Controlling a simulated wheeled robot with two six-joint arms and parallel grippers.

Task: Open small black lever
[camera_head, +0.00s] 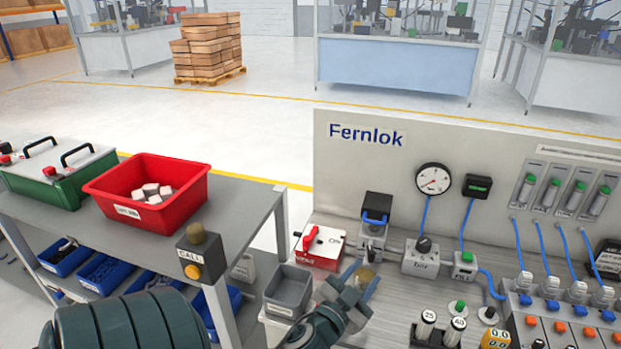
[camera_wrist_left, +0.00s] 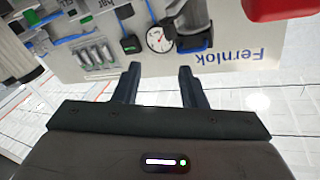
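I cannot clearly pick out a small black lever. My right gripper is not in view.
A grey bin (camera_head: 288,291) and a call-button post (camera_head: 200,256) stand left of the gripper. A gauge (camera_head: 433,180), blue hoses and several valves crowd the right. A red bin (camera_head: 147,192) stands on the left table.

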